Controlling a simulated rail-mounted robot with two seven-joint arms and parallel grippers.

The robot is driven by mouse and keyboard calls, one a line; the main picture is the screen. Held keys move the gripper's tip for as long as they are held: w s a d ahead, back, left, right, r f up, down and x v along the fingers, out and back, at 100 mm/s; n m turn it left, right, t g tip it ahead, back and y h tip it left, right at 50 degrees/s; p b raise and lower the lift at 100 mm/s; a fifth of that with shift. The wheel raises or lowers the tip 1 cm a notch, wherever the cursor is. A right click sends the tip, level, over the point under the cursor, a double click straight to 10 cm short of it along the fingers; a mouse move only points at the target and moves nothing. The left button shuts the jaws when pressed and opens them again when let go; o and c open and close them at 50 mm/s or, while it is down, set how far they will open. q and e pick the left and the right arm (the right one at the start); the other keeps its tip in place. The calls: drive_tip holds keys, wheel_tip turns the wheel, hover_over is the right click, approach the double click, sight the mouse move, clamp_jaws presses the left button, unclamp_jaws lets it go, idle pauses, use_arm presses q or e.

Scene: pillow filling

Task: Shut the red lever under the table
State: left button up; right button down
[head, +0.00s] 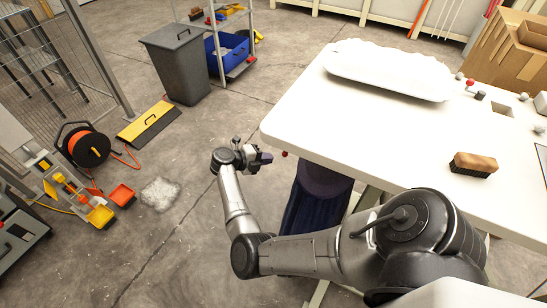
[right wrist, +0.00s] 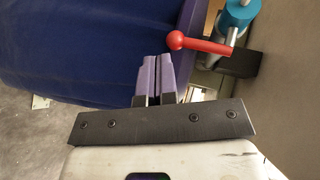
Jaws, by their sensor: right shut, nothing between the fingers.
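The red lever (right wrist: 205,45) is in the right wrist view, with a round red ball at its left end. Its right end joins a metal valve with a blue part (right wrist: 238,14). In the head view only its red ball (head: 285,154) shows, just under the table's left edge. My right gripper (right wrist: 157,58) is shut and empty, its purple fingers together. The fingertips are just below the ball in the wrist picture; whether they touch it I cannot tell. In the head view the right gripper (head: 264,158) is left of the ball. My left gripper is not in view.
Open floor lies left of the gripper.

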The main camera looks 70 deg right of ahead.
drive_tip(key=p+v, duration=0.2)
drive_tip(key=v, duration=0.8)
drive_tip(key=shift+w+r, duration=0.1)
drive_tip(key=shift+r, duration=0.05)
